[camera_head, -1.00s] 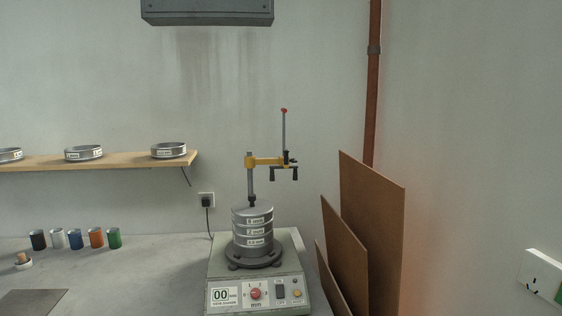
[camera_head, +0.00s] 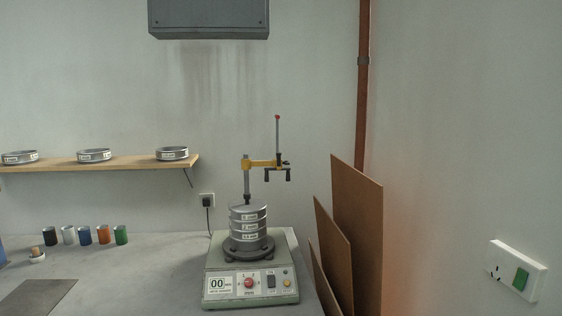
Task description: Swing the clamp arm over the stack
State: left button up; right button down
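The sieve stack (camera_head: 249,224) of several metal rings stands upright on the shaker (camera_head: 250,287), which has a red knob and a display reading 00. A post (camera_head: 246,182) rises behind the stack. The yellow clamp arm (camera_head: 262,163) reaches from the post to the right, so its outer end is off to the right of the stack. At that end are a tall lever with a red knob (camera_head: 277,117) and dark clamp feet (camera_head: 278,176) hanging down, clear of the stack top. Neither of my grippers shows in the head view.
Brown boards (camera_head: 357,230) lean close to the shaker's right side. Several coloured cups (camera_head: 85,235) and a small pot with a brush or stopper (camera_head: 37,254) stand on the bench at left. A wooden shelf (camera_head: 120,162) holds sieves. A grey box (camera_head: 209,19) hangs above.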

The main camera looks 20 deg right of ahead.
aim_at(246, 164)
jog(key=z, duration=0.1)
jog(key=i, duration=0.95)
jog(key=u, duration=0.1)
